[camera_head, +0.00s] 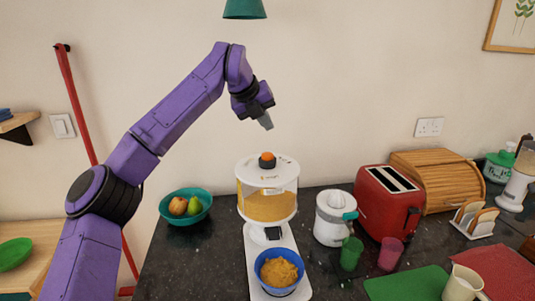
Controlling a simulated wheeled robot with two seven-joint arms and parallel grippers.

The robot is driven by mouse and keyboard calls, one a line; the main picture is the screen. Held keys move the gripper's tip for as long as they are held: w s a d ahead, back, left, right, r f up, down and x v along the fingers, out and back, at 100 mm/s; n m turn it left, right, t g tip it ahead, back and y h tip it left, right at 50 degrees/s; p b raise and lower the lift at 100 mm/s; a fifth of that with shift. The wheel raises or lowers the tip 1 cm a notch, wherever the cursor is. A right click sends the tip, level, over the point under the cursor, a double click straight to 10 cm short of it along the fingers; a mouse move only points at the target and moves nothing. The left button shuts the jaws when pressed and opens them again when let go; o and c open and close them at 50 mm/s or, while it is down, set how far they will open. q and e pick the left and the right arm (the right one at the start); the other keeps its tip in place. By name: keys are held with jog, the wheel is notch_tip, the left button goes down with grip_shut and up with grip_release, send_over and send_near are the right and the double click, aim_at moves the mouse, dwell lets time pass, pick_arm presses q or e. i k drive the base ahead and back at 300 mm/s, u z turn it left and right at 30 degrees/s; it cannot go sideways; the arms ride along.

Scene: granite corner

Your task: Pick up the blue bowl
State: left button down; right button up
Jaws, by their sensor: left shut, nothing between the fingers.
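The blue bowl (263,277) stands on the white base of a dispenser (269,190) and is filled with yellow-orange food (279,271). The dispenser has a clear tank of similar yellow contents and an orange knob on its lid. My left gripper (266,122) is shut and empty, in the air above the dispenser and well above the bowl, pointing down. My right gripper is not in view.
A teal bowl of fruit (186,219) stands left of the dispenser. To the right are a white juicer (334,217), a green cup (351,253), a pink cup (390,253), a red toaster (388,207), a cream jug (464,285) and a wooden bread box (437,178). A teal lamp (244,9) hangs above.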

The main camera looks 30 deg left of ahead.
aim_at(279, 270)
jog(key=k, duration=1.5)
